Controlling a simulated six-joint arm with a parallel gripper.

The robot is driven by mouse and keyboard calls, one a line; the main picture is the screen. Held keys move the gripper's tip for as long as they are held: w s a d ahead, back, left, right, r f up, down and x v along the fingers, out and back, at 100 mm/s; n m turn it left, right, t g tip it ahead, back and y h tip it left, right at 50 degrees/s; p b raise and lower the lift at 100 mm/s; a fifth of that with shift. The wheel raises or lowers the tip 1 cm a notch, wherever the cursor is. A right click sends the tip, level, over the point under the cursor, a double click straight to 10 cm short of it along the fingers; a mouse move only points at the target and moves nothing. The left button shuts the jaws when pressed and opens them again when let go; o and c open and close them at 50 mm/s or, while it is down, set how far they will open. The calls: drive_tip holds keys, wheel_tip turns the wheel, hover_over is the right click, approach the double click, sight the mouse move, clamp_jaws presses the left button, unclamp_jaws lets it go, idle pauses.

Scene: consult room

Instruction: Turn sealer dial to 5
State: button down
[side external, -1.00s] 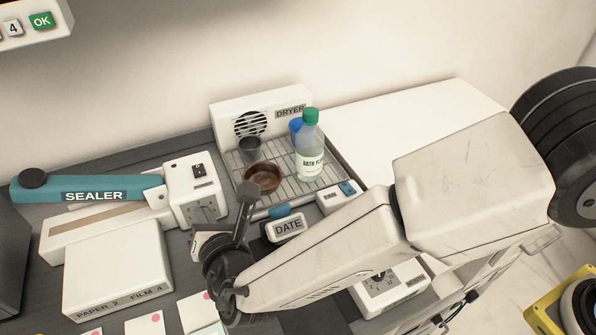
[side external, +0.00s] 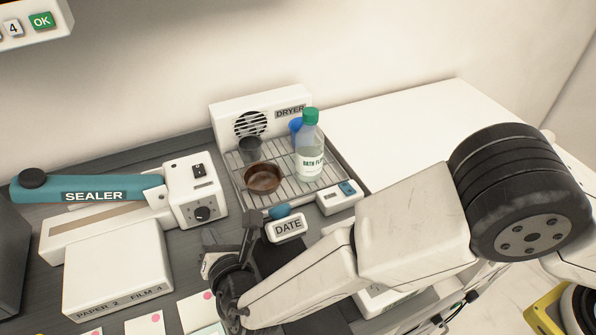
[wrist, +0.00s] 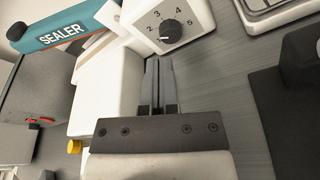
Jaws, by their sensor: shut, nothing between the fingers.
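The sealer (side external: 180,192) is a white unit with a teal arm marked SEALER, at the left of the bench. Its black dial (side external: 203,213) is on the front face. In the wrist view the dial (wrist: 170,31) has the numbers 2, 3, 4 and 5 around it. In the side view my gripper (side external: 251,218) is right of the sealer.
A white block labelled PAPER and FILM (side external: 118,262) stands in front of the sealer. The dryer (side external: 232,112) and its wire rack, with a brown bowl (side external: 263,178) and a bottle (side external: 310,150), stand behind my gripper. A DATE stamp (side external: 287,228) is close on the right.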

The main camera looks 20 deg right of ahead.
sight(211, 203)
drive_tip(key=shift+w, duration=3.25)
drive_tip(key=shift+f, duration=0.3)
drive_tip(key=shift+d+f, duration=0.3)
drive_tip(key=shift+d, duration=0.3)
drive_tip(key=shift+s+d+f, duration=0.1)
drive_tip(key=shift+d+f, duration=0.2)
drive_tip(key=shift+f, duration=0.05)
drive_tip(key=shift+d+r, duration=0.3)
drive_tip(key=shift+r, duration=0.1)
